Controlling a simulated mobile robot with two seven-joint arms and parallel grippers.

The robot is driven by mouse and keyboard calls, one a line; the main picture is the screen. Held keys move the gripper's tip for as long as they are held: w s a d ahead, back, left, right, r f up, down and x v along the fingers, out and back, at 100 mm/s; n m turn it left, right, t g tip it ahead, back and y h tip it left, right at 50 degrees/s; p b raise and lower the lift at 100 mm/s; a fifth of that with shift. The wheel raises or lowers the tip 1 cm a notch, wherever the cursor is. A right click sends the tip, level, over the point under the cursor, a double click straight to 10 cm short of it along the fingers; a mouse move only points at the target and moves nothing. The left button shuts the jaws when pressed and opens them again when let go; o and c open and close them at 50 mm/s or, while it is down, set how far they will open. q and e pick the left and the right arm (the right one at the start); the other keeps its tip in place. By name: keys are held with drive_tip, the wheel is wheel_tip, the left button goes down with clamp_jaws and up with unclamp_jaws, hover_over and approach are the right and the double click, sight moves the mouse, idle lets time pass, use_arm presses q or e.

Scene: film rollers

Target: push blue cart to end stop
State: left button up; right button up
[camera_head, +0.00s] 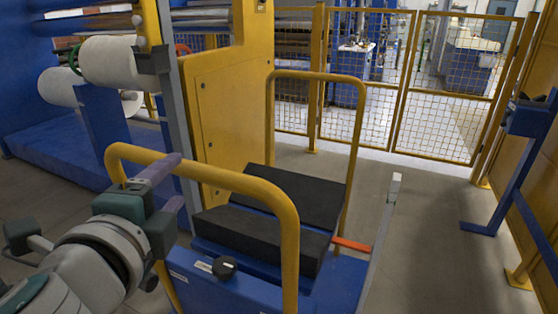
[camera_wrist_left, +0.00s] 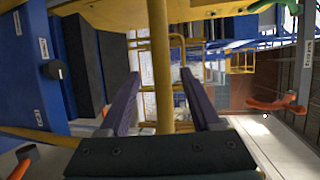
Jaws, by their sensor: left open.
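The blue cart (camera_head: 270,279) stands in front of me with black wedge-shaped pads (camera_head: 262,240) on top and a yellow tubular handle (camera_head: 252,187) at its near end. My left gripper (camera_head: 176,180) is at the left part of this handle, its purple fingers open. In the left wrist view a yellow bar (camera_wrist_left: 160,65) runs between the fingers of the left gripper (camera_wrist_left: 159,80), with gaps visible on both sides. The cart's blue side (camera_wrist_left: 58,75) shows at the left there. I cannot pick out the end stop. My right gripper is not in view.
A yellow machine frame (camera_head: 228,110) with white rollers (camera_head: 120,62) stands close at the left. A yellow mesh fence (camera_head: 440,90) closes off the back. A blue stand (camera_head: 520,150) is at the right. Grey floor (camera_head: 425,225) is clear between cart and stand.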

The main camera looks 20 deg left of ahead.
use_arm(q)
drive_tip(key=b+x, duration=0.1)
drive_tip(key=x, duration=0.8)
drive_tip(key=shift+w+a, duration=0.2)
drive_tip(key=shift+w, duration=0.05)
drive_tip(key=shift+c, duration=0.3)
clamp_jaws()
idle(0.7)
